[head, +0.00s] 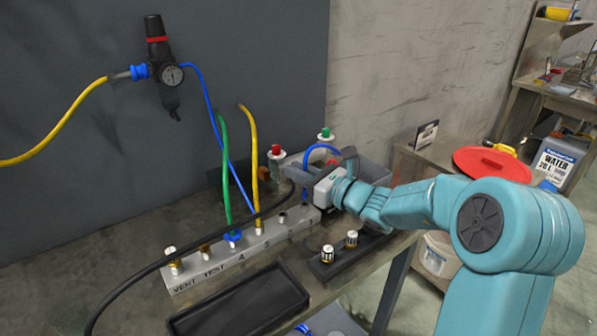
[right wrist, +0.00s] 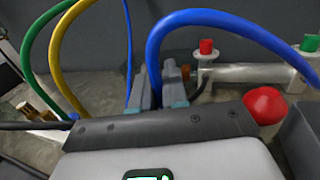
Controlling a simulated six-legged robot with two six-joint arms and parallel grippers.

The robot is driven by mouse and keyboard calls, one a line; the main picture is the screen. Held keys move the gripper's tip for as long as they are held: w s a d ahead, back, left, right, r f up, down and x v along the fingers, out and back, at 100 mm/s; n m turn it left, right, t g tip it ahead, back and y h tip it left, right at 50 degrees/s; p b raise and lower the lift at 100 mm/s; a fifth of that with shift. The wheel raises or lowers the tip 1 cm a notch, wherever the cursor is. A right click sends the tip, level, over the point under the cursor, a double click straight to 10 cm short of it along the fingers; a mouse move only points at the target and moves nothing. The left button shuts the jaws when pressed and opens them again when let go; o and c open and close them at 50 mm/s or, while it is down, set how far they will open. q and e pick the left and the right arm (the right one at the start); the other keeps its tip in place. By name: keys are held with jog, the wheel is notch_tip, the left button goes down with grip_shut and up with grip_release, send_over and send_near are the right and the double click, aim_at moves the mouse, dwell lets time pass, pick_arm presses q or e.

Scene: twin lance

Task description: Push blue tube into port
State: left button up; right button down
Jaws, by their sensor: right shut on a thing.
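The blue tube (head: 319,148) arcs up from my right gripper and bends over to the right; it also shows in the right wrist view (right wrist: 205,17). My right gripper (head: 300,176) is shut on it near its lower end, with a finger on each side (right wrist: 159,88). A bit of blue shows below the gripper near port 1. Whether the tube end is in the port is hidden. My left gripper is not in view.
A green tube (head: 225,170) and a yellow tube (head: 255,165) stand in ports left of the gripper. A black cable (head: 140,275) crosses the block. A black tray (head: 240,305) and dark block (head: 345,258) lie in front.

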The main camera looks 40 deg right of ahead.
jog(key=shift+b, duration=0.55)
dwell(1.2)
jog(key=shift+f+b, duration=1.6)
jog(key=shift+b, duration=0.1)
jog(key=c, duration=1.1)
grip_release()
notch_tip(320, 180, up, 20)
jog(key=p, duration=0.5)
jog(key=shift+p, duration=0.4)
jog(key=shift+s, duration=0.15)
